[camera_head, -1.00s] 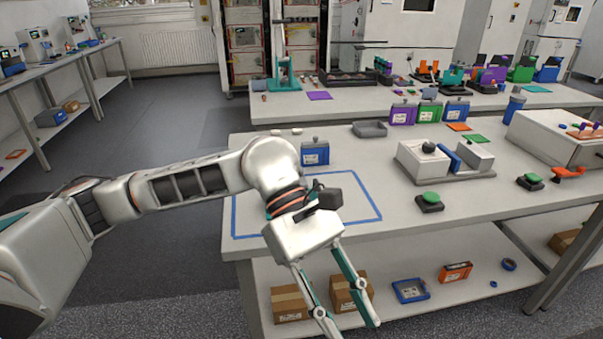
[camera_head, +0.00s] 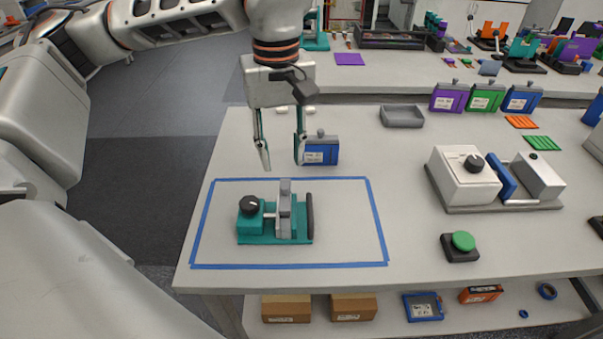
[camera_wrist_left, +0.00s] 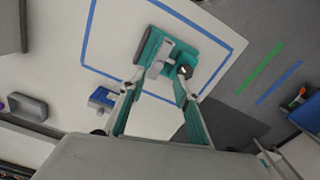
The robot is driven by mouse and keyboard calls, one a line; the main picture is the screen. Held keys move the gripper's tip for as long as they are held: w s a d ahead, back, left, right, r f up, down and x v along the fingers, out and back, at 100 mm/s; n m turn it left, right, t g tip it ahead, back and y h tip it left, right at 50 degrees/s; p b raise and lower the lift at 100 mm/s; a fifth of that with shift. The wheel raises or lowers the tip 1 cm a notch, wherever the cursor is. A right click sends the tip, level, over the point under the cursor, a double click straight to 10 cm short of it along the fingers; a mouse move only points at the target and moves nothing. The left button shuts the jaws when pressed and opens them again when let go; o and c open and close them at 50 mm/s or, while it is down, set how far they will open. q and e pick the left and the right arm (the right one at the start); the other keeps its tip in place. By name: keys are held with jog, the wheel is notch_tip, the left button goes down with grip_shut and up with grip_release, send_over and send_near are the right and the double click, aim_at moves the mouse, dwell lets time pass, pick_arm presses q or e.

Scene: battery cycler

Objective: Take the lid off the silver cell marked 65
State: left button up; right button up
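A teal clamp fixture (camera_head: 247,228) with a black knob stands inside the blue tape outline. A thin silver upright piece (camera_head: 285,212) is held in it, perhaps the silver cell; no number is readable. In the left wrist view the fixture (camera_wrist_left: 205,45) and the silver piece (camera_wrist_left: 155,68) lie beyond the fingertips. My left gripper (camera_head: 282,166) is open and empty, pointing down, above and behind the fixture in the head view; its fingers also show in the left wrist view (camera_wrist_left: 158,92). My right gripper is not in view.
A blue cell (camera_head: 322,152) with a grey cap stands close behind the left gripper's right finger. A grey tray (camera_head: 402,117), a white press-like device (camera_head: 465,178) and a green button (camera_head: 463,241) are to the right. The tabletop around the fixture inside the tape is clear.

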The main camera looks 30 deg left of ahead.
aim_at(284, 186)
pick_arm(q)
jog(key=shift+s+f, duration=0.15)
jog(key=shift+f, duration=0.4)
jog(key=shift+s+f, duration=0.15)
jog(key=shift+f, duration=0.4)
jog(key=shift+w+f, duration=0.2)
jog(key=shift+f, duration=1.2)
jog(key=shift+w+f, duration=0.15)
jog(key=shift+f, duration=1.2)
grip_shut()
